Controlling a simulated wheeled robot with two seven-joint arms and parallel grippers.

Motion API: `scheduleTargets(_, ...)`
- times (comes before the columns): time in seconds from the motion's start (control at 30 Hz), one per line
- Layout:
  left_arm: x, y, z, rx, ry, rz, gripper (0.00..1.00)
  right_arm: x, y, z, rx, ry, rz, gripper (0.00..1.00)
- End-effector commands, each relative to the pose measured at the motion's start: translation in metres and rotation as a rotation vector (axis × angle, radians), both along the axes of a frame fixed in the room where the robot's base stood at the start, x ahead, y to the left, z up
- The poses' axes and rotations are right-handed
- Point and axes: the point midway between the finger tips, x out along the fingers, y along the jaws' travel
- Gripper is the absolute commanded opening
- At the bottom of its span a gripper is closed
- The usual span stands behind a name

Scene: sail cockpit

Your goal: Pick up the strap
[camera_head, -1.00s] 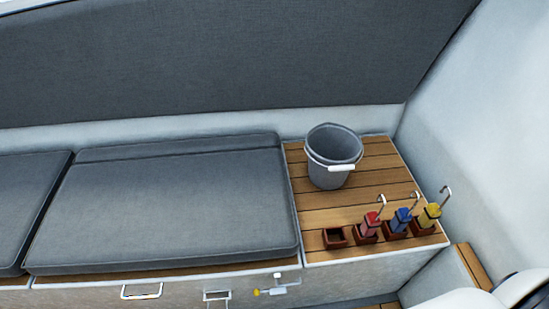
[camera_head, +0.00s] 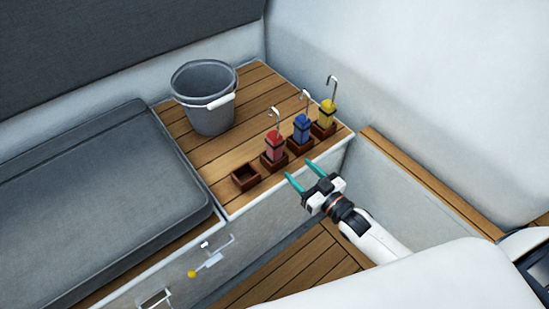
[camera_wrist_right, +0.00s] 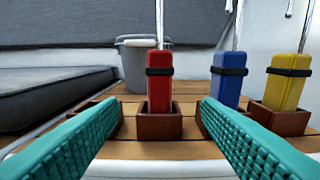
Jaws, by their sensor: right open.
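Three folded straps with metal hooks and black bands stand upright in brown square holders on the wooden shelf: a red strap (camera_head: 274,146), a blue strap (camera_head: 301,129) and a yellow strap (camera_head: 327,113). My right gripper (camera_head: 298,169) is open and empty at the shelf's front edge, its teal fingers pointing toward the holders. In the right wrist view the red strap (camera_wrist_right: 159,92) shows between the fingers, farther off and apart from them. The blue strap (camera_wrist_right: 228,78) and yellow strap (camera_wrist_right: 286,84) stand to the right of it. My left gripper is out of view.
An empty brown holder (camera_head: 245,179) sits left of the red strap. A grey bucket (camera_head: 207,112) with a white grip stands behind on the shelf (camera_head: 224,152). A grey cushion (camera_head: 95,205) lies left. A wall rises behind the shelf.

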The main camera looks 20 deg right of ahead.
Motion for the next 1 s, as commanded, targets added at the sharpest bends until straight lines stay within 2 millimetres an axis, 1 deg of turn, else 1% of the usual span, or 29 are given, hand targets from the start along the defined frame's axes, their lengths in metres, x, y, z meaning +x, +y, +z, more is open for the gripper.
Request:
scheduleTargets(0.03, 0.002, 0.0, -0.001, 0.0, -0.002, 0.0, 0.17, 0.004, 0.003, 0.006, 0.008, -0.023, 0.01, 0.58)
scheduleTargets(0.1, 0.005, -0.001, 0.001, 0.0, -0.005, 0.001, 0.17, 0.013, 0.008, 0.012, 0.013, -0.036, 0.015, 0.58)
scheduleTargets(0.3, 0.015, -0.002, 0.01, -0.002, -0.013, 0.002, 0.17, 0.046, 0.02, 0.013, 0.014, -0.034, 0.015, 0.58)
scheduleTargets(0.4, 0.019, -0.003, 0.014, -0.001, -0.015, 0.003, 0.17, 0.058, 0.025, 0.012, 0.014, -0.032, 0.013, 0.58)
scheduleTargets(0.57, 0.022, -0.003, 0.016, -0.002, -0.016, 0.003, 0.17, 0.068, 0.028, 0.013, 0.013, -0.031, 0.014, 0.58)
scheduleTargets(0.7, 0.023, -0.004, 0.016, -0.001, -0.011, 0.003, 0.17, 0.086, 0.032, 0.015, 0.011, -0.033, 0.013, 0.58)
scheduleTargets(0.8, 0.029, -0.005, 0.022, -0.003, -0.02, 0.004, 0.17, 0.101, 0.037, 0.015, 0.012, -0.032, 0.013, 0.58)
scheduleTargets(0.9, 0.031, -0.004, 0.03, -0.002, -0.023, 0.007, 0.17, 0.111, 0.041, 0.015, 0.013, -0.031, 0.014, 0.58)
scheduleTargets(1.0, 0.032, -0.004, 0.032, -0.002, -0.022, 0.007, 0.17, 0.114, 0.042, 0.015, 0.011, -0.03, 0.013, 0.58)
